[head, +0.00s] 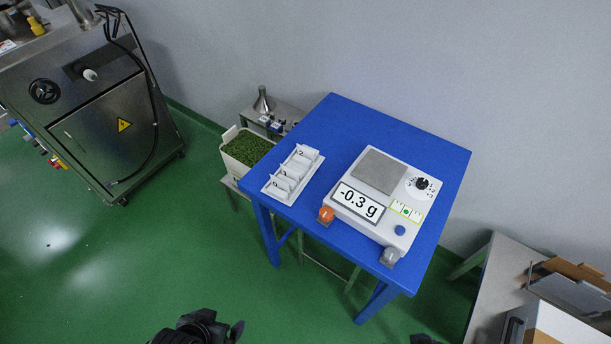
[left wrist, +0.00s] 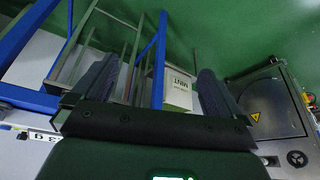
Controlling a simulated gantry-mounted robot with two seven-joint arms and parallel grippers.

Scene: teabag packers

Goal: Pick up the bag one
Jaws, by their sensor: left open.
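The teabags stand in a row in a small white holder (head: 266,190) on the left side of the blue table. They are white with small numbers. The far one (head: 305,153) seems to read 2; the others are too small to read surely, so I cannot tell which is bag one. My left gripper (head: 213,328) is at the bottom edge of the head view, well in front of the table and away from the bags. In the left wrist view its fingers (left wrist: 155,85) are apart and empty. Only a dark tip of my right gripper (head: 425,340) may show at the bottom edge.
A white scale (head: 350,222) reading -0.3 g stands on the blue table (head: 335,115). A tub of green leaves (head: 247,150), marked MINT in the left wrist view (left wrist: 178,90), is left of the table. A steel machine (head: 110,125) is far left. The front floor is clear.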

